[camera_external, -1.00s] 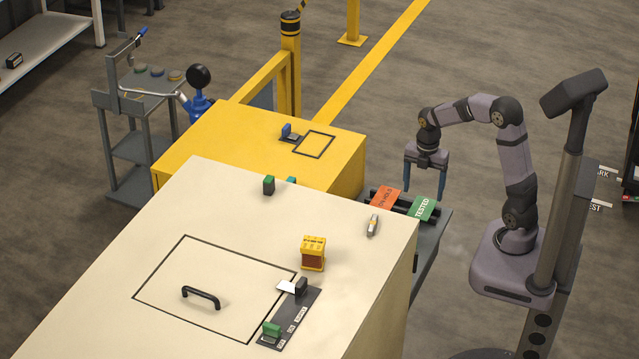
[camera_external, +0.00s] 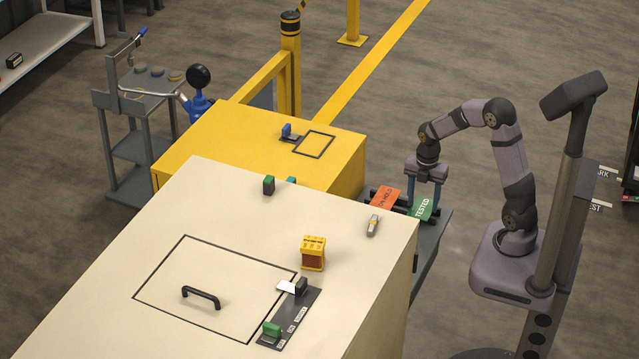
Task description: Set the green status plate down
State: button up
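The green status plate (camera_external: 421,209), marked "TESTED", is in a dark rack on a grey stand behind the cream cabinet. My gripper (camera_external: 424,203) is down at this plate, with one blue finger by its left side and one by its right. The gap between the fingers and the plate edges is too small to judge, so I cannot tell whether they grip it. The plate still appears in its rack position. An orange plate (camera_external: 384,198), marked as a hold plate, lies just left of it.
The cream cabinet (camera_external: 240,215) stands in front, with a yellow-topped block (camera_external: 313,253) and a small grey-and-orange item (camera_external: 373,225) on it. A yellow cabinet (camera_external: 230,145) with a framed rectangle (camera_external: 314,144) on top is left of the rack.

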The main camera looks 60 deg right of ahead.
aim_at(422, 208)
jog(key=c, duration=0.7)
jog(key=shift+r+p, duration=0.7)
jog(key=shift+r, duration=4.35)
